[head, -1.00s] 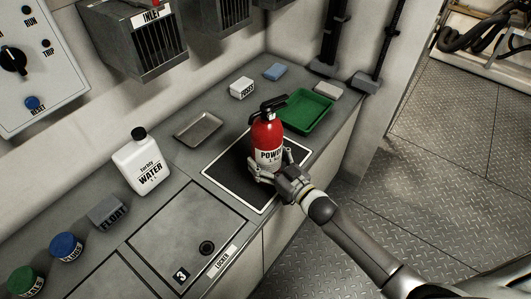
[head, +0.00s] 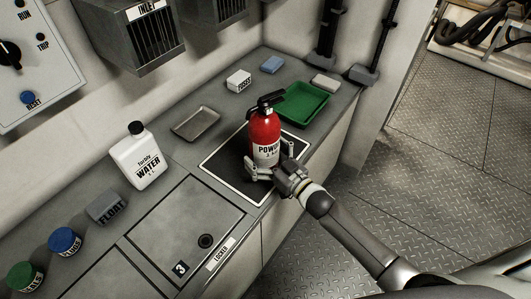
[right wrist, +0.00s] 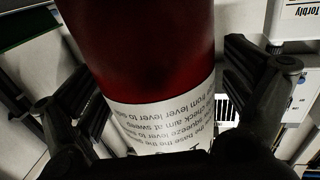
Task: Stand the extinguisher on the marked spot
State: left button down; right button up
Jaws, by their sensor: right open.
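The red extinguisher (head: 265,132), with a black top and a white label, stands upright on the marked spot, a black square with a white outline (head: 222,171). It is toward the right part of that square; its base is partly hidden by my right gripper. My right gripper (head: 269,168) is open, low around the extinguisher, with one finger on either side. In the right wrist view the extinguisher's red body and label (right wrist: 150,60) fill the middle, with gaps to both fingers (right wrist: 168,88). My left gripper is not in view.
A green tray (head: 322,112) sits close behind the extinguisher. The floor right of the counter is clear.

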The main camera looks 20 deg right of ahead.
jog(key=shift+r, duration=0.15)
jog(key=v, duration=1.2)
jog(key=s+d+f+m+g+h, duration=0.1)
jog(key=s+d+f+g+h, duration=0.2)
jog(key=f, duration=0.8)
jog(key=s+d+f+m+g+h, duration=0.1)
jog(key=s+d+f+g, duration=0.1)
jog(key=s+f, duration=0.6)
jog(key=s+d+f+m+g+h, duration=0.1)
jog(key=s+d+f+g+h, duration=0.15)
jog(key=f, duration=1.05)
jog(key=s+a+f+g, duration=0.1)
jog(key=s+f+g, duration=0.3)
jog(key=s, duration=0.8)
jog(key=s+a+f+g, duration=0.2)
jog(key=s+f+g, duration=0.2)
jog(key=s+f, duration=0.5)
jog(key=s+h, duration=0.1)
jog(key=s, duration=0.3)
jog(key=shift+a+f+n, duration=0.25)
jog(key=shift+a+n, duration=0.05)
